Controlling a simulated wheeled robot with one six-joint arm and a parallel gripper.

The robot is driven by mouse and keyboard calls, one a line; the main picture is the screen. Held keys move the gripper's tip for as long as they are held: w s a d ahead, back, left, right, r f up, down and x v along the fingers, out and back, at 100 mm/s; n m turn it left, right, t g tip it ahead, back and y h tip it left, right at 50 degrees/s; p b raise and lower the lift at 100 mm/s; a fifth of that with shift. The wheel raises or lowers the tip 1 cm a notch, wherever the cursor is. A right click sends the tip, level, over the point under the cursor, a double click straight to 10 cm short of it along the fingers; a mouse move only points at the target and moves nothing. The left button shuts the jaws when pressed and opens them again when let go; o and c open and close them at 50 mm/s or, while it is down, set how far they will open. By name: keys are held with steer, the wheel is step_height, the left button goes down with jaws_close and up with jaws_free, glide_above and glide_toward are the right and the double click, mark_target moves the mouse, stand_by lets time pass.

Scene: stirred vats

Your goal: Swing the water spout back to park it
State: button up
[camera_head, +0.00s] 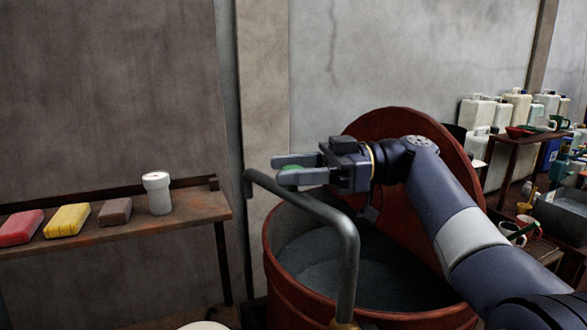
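The water spout (350,262) is a bent grey metal pipe rising in front of a large red-brown vat (285,290). Its upper arm runs up and left, and its tip turns down at the vat's left side. My gripper (277,169) reaches in from the right above the vat, pointing left. The foot of the spout is cut off by the picture's bottom edge.
The vat's round lid (390,120) stands raised behind my arm. A wooden shelf (110,240) at left holds red, yellow and brown blocks and a white canister (157,193). Pale jugs (476,115) and a cluttered bench stand at far right.

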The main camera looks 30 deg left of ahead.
steer(key=shift+o, duration=0.3)
steer(key=v, duration=1.1)
steer(key=shift+a, duration=0.1)
steer(key=x, duration=1)
steer(key=shift+s+a, duration=0.2)
steer(key=shift+a, duration=0.05)
steer(key=shift+w+t, duration=0.2)
steer(key=shift+t, duration=0.1)
steer(key=shift+s, duration=0.15)
